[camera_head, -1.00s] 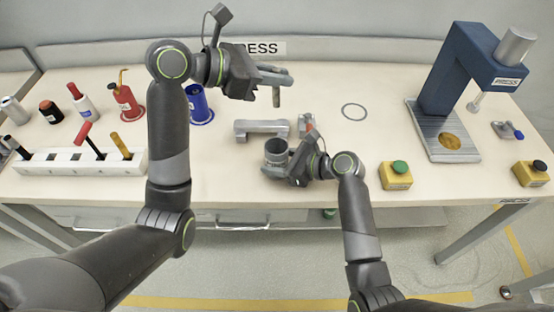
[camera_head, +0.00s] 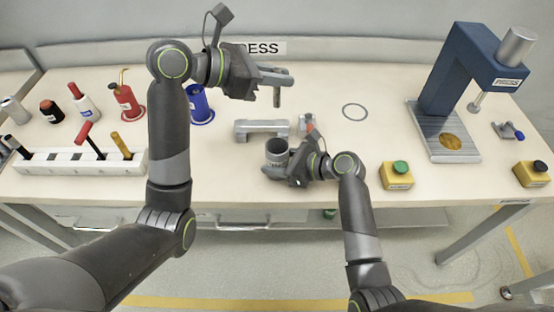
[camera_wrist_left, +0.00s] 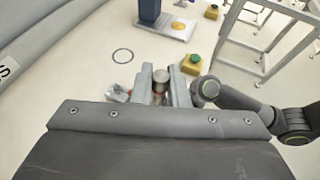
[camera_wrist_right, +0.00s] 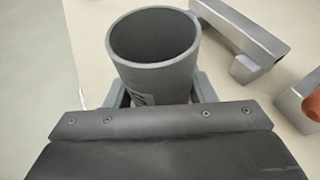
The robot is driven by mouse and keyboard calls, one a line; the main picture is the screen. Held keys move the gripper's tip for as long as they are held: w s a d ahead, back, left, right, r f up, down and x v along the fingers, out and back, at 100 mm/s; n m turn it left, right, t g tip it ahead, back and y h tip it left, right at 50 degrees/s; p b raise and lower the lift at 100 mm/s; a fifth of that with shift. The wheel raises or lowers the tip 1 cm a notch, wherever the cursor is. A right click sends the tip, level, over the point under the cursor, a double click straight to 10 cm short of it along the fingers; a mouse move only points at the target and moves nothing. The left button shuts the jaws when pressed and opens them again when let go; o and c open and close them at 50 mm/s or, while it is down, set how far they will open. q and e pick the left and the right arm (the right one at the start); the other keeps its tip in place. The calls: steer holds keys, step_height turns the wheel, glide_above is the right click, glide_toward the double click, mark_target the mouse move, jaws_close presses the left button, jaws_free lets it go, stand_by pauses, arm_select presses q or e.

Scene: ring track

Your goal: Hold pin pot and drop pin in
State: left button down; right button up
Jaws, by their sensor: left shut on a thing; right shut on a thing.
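The pin pot (camera_head: 276,152) is a grey open cylinder standing upright on the bench. My right gripper (camera_head: 283,163) is shut on it from the right; the right wrist view shows the pot (camera_wrist_right: 153,60) between the fingers, its visible inside empty. The left wrist view shows the pin's end (camera_wrist_left: 160,76) between the fingertips. The pin's lower end is clear of the pot.
A grey bracket (camera_head: 262,127) lies just behind the pot. A small clamp-like part (camera_head: 306,124) is beside it. A flat ring (camera_head: 354,112) lies to the right, before the blue press (camera_head: 455,75). A yellow button box (camera_head: 396,176) stands at the front edge. Bottles and a white tool rack (camera_head: 75,162) are at left.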

arm_select(q)
steer(key=shift+f, duration=0.1)
step_height(320, 180, down, 13)
stand_by(1.5)
steer(key=c, duration=1.3)
jaws_free()
steer(key=shift+c, duration=0.2)
steer(key=v, duration=1.2)
arm_select(e)
steer(key=o, duration=1)
